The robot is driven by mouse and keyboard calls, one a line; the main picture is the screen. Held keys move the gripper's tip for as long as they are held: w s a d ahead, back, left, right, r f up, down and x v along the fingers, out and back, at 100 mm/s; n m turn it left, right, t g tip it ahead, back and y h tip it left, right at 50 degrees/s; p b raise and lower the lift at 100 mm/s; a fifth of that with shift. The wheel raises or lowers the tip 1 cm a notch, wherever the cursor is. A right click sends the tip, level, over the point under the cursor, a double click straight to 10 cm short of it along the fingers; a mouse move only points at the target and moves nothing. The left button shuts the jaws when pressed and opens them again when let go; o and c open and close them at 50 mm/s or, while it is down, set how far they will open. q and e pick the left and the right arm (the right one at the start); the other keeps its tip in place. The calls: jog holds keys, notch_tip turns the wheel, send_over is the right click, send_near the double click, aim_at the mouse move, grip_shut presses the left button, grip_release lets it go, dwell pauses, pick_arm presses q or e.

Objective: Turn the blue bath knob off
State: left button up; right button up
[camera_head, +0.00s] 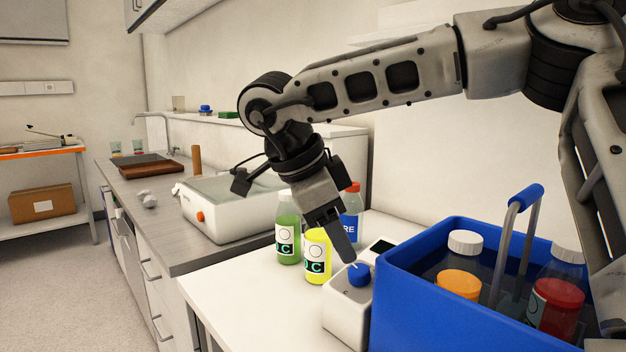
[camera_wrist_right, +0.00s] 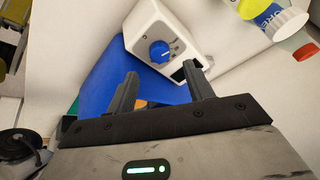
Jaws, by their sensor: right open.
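The blue bath knob (camera_head: 359,275) sits on a small white control box (camera_head: 344,318) on the white counter. In the right wrist view the knob (camera_wrist_right: 159,52) is round with a pale pointer line; the dial marks around it are too small to read. My right gripper (camera_head: 347,250) points down just above the knob in the head view. In the wrist view its two fingers (camera_wrist_right: 160,76) are apart with nothing between them, and the knob lies beyond their tips. I cannot tell whether a finger touches it. My left gripper is not in view.
A blue crate (camera_head: 430,300) with bottles stands right beside the control box. Green (camera_head: 288,232) and yellow (camera_head: 317,256) bottles and a red-capped bottle (camera_head: 351,215) stand behind it. A white bath unit (camera_head: 220,215) is farther left. The counter's front left is clear.

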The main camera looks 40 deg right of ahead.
pick_arm(q)
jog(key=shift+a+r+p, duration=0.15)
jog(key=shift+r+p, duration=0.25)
jog(key=shift+p, duration=0.85)
pick_arm(e)
jog(key=v, duration=0.9)
jog(key=shift+r, duration=0.2)
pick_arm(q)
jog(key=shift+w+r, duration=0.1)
pick_arm(e)
jog(key=b, duration=0.3)
send_near(357, 270)
jog(key=x, duration=0.8)
jog(key=shift+d+f, duration=0.15)
jog(key=shift+f, duration=0.1)
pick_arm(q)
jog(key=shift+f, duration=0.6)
